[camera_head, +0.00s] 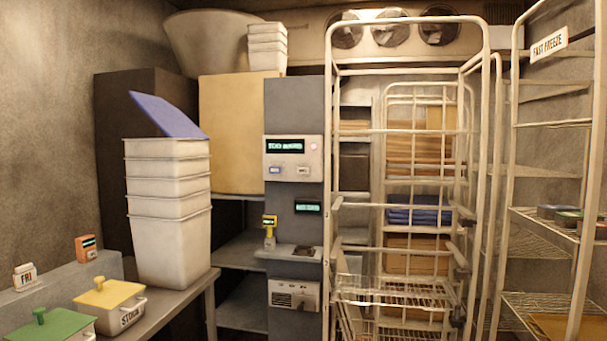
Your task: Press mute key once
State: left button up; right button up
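A pale control panel (293,180) is set on a grey column in the middle of the view. Its display (286,146) shows green text that seems to read "TOO WARM". A pinkish-red lamp (314,147) is lit to the right of the display. Below the display are two small keys: a left key (275,170) with a bluish face and a right key (304,170) with a paler face. Their labels are too small to read, so I cannot tell which is the mute key. Neither of my grippers is in view.
A wire roll cage (334,130) stands just right of the column. A yellow handheld device (270,222) and a small ledge (285,254) are below the panel. Stacked white tubs (168,250) and lidded pans (110,294) occupy the counter at left. A rack (587,180) stands at right.

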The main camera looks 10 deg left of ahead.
aim_at(300, 169)
jog(key=i+j+z, duration=0.3)
jog(key=i+j, duration=0.25)
jog(key=i+j+z, duration=0.3)
jog(key=i+j, duration=0.2)
jog(key=j, duration=0.2)
jog(key=i+j+z, duration=0.15)
jog(key=j, duration=0.25)
jog(key=i+j+z, duration=0.15)
jog(key=i+j, duration=0.15)
jog(key=i+j+z, duration=0.15)
jog(key=j, duration=0.4)
